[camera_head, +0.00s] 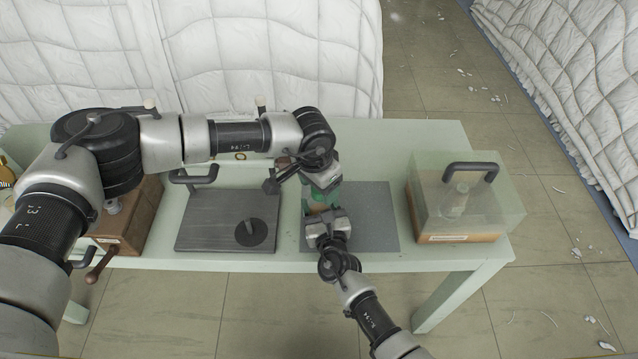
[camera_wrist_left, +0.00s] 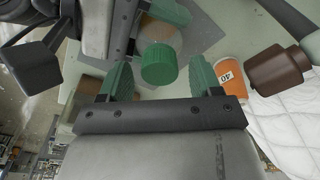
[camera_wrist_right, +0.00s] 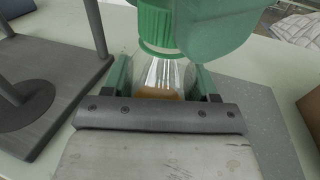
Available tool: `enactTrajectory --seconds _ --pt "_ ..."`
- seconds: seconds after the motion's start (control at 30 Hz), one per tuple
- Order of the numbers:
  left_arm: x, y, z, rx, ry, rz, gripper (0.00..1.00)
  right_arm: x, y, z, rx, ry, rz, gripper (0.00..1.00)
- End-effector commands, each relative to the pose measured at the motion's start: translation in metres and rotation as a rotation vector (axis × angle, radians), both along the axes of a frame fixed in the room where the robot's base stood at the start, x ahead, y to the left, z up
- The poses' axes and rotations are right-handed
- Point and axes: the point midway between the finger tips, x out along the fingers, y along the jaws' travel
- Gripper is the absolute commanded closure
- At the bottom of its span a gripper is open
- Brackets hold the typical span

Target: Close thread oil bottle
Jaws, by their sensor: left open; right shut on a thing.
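The thread oil bottle (camera_wrist_right: 163,78) is clear, with amber liquid low inside. It stands upright between the fingers of my right gripper (camera_wrist_right: 158,82), which is shut on its body. A ribbed green cap (camera_wrist_right: 157,27) sits at the bottle's neck; I cannot tell how tight it is. In the left wrist view the cap (camera_wrist_left: 160,63) lies between the green fingers of my left gripper (camera_wrist_left: 160,80), which is open with gaps on both sides. In the head view both grippers meet over the grey mat (camera_head: 375,215) and hide most of the bottle.
A dark board (camera_head: 205,225) with a black disc lies left of the mat. A clear case (camera_head: 480,215) with a handle stands right. A brown box (camera_head: 135,220) is at the left. An orange container marked 40 (camera_wrist_left: 229,73) and a brown piece (camera_wrist_left: 277,70) are near my left gripper.

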Motion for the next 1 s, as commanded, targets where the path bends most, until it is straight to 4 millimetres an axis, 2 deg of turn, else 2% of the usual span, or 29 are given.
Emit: enactTrajectory --seconds 0.17,0.4,0.5,0.7,0.73,0.83,1.0 --pt "0.001 0.000 0.007 -0.001 -0.002 0.000 0.36 0.000 0.000 0.000 -0.001 0.001 0.000 1.00" --pt "0.000 0.000 0.038 0.000 -0.001 0.000 0.36 0.000 0.000 0.000 -0.001 0.001 0.000 1.00" --pt "0.000 0.000 0.045 -0.001 -0.001 0.000 0.36 0.000 0.000 0.000 -0.001 0.001 0.000 1.00" --pt "0.000 0.000 0.045 0.000 0.000 0.000 0.36 0.000 0.000 0.000 -0.001 0.001 0.000 1.00" --pt "0.000 0.000 0.045 0.000 0.000 0.000 0.39 0.000 0.000 0.000 -0.001 0.001 0.000 1.00" --pt "0.000 0.000 0.045 -0.001 0.002 0.018 0.40 0.000 0.000 0.000 -0.001 0.001 0.000 1.00" --pt "0.000 0.000 0.046 -0.012 0.020 0.194 0.40 0.000 0.000 0.000 -0.001 0.001 0.000 1.00"
